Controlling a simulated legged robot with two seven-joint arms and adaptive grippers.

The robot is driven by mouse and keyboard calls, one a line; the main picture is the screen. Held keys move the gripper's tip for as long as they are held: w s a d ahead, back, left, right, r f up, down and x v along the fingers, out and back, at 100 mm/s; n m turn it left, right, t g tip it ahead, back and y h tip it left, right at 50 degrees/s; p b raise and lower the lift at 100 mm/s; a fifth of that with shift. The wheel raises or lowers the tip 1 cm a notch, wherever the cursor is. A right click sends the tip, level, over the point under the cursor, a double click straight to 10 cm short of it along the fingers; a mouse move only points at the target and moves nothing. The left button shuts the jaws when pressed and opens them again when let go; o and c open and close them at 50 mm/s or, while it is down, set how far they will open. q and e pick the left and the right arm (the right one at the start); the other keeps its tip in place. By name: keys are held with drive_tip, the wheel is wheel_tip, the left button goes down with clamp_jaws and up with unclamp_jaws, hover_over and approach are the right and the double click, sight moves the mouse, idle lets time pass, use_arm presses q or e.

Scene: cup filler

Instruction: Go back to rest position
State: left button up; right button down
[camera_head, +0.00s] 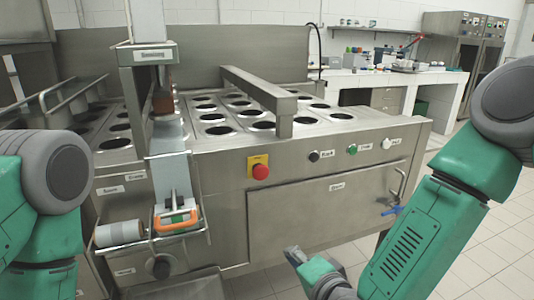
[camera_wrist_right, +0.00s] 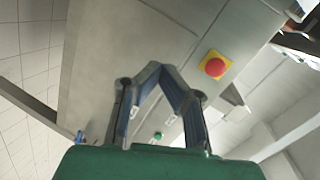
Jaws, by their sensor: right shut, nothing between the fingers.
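My right gripper (camera_head: 293,254) is low in the head view, in front of the steel machine (camera_head: 300,222), and seems apart from it. In the right wrist view the gripper (camera_wrist_right: 165,70) has its dark fingers drawn together at the tips, with nothing between them. My green and grey right arm fills the right side of the head view. Part of my left arm shows at the left edge; its gripper is out of view.
The machine has a red emergency button (camera_head: 260,172), which also shows in the right wrist view (camera_wrist_right: 215,67), and a blue valve (camera_head: 391,210). A white bench (camera_head: 395,78) stands behind. Tiled floor (camera_head: 480,262) is open at right.

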drive_tip(key=s+d+f+n+g+h, duration=0.1)
drive_tip(key=s+d+f+n+g, duration=0.35)
drive_tip(key=s+f, duration=0.45)
drive_tip(key=s+d+f+n+g+h+p, duration=0.1)
drive_tip(key=s+d+f+n+g+h, duration=0.1)
drive_tip(key=s+d, duration=0.6)
drive_tip(key=s+d+f+n+g+h, duration=0.2)
drive_tip(key=s+d+f+n+g, duration=0.2)
drive_tip(key=s, duration=0.8)
drive_tip(key=d+f+g, duration=0.2)
drive_tip(key=d+f, duration=0.2)
drive_tip(key=d, duration=0.1)
drive_tip(key=shift+s+f+n+g+h+p, duration=0.15)
drive_tip(key=shift+s+n+g+h+p, duration=0.15)
drive_tip(key=shift+s+n+g+p, duration=0.1)
drive_tip(key=shift+d, duration=0.1)
